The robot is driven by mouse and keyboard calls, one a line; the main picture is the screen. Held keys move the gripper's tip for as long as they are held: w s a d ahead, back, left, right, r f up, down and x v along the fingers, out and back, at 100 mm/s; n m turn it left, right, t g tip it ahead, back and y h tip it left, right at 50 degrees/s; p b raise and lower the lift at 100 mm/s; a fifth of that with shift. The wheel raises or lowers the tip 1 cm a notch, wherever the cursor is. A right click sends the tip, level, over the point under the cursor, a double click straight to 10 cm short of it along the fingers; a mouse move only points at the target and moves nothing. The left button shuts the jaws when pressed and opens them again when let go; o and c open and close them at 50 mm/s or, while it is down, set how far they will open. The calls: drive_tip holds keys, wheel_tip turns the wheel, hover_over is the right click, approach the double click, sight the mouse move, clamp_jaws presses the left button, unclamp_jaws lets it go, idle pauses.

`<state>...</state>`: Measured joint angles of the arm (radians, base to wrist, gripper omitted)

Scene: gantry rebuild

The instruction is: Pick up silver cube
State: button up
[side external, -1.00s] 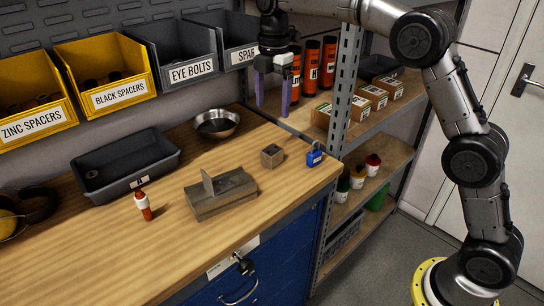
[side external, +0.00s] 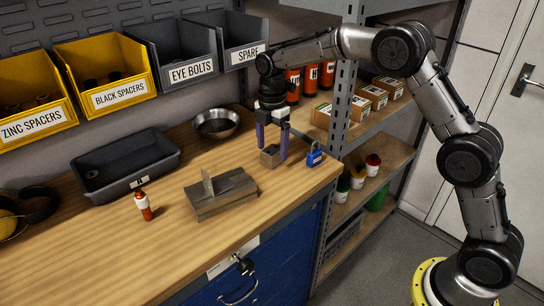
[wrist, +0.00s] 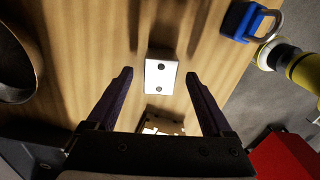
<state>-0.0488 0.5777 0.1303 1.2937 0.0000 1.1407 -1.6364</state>
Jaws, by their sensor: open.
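The silver cube (side external: 270,160) sits on the wooden bench top, left of a blue padlock. My gripper (side external: 272,151) points down over the cube, with its two purple-grey fingers apart. In the side view the fingertips are at about the cube's top, one on each side. In the wrist view a bright face of the cube with two dark holes (wrist: 162,78) shows between the fingertips (wrist: 159,75), with a gap on each side. My gripper is open and holds nothing. Part of the cube is hidden behind the near finger in the side view.
The blue padlock (side external: 315,155) stands close to the right of the cube, near the bench's right end. A grey vise-like block (side external: 222,195) lies front left. A metal bowl (side external: 216,124) and a black tray (side external: 124,168) are further left. A shelf upright (side external: 350,80) stands behind right.

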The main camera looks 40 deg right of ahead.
drive_tip(key=shift+f, duration=1.05)
drive_tip(key=shift+r, duration=0.1)
clamp_jaws()
